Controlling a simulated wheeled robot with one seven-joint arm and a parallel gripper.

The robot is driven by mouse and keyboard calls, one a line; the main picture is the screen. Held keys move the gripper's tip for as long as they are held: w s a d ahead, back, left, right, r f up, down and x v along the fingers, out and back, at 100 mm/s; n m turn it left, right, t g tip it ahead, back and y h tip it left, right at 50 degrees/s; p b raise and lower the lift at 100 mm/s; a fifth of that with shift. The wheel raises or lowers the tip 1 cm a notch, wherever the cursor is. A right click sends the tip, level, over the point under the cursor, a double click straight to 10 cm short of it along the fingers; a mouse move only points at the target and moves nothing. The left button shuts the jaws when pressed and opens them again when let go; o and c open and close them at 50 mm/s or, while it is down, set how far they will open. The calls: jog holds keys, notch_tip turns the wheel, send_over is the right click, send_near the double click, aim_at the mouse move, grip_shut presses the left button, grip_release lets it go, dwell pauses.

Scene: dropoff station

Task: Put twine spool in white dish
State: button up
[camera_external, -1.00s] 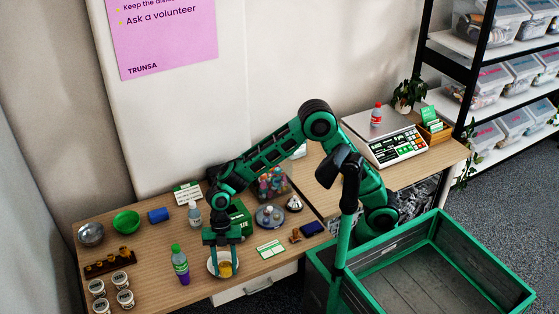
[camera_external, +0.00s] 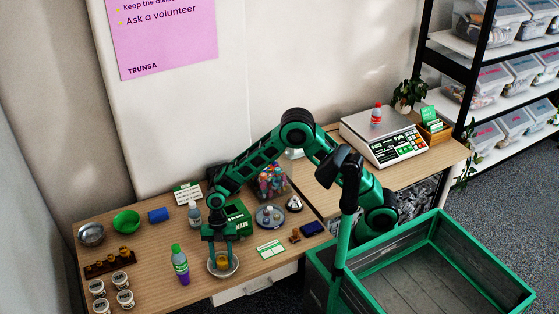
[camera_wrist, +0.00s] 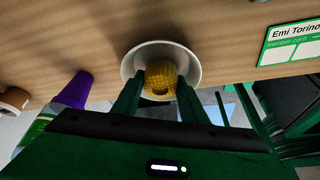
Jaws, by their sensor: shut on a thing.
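The twine spool (camera_wrist: 161,79) is yellow and wound, and it shows between my fingertips in the wrist view. It also shows in the external view (camera_external: 222,262). My gripper (camera_wrist: 157,98) points down and is shut on the spool. The white dish (camera_wrist: 130,66) is round and shallow and lies on the table near its front edge. In the external view the dish (camera_external: 234,271) surrounds the spool and fingertips. The spool is in or just over the dish; whether it touches the bottom is hidden.
A bottle with a green cap and purple base (camera_external: 181,264) stands close left of the dish. A member card (camera_external: 270,249) lies to the right. Several labelled jars (camera_external: 125,299) are at front left.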

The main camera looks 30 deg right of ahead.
jog(key=shift+f, duration=0.3)
jog(key=shift+f, duration=0.15)
jog(key=o, duration=0.8)
jog(key=shift+o, duration=0.2)
jog(key=v, duration=1.2)
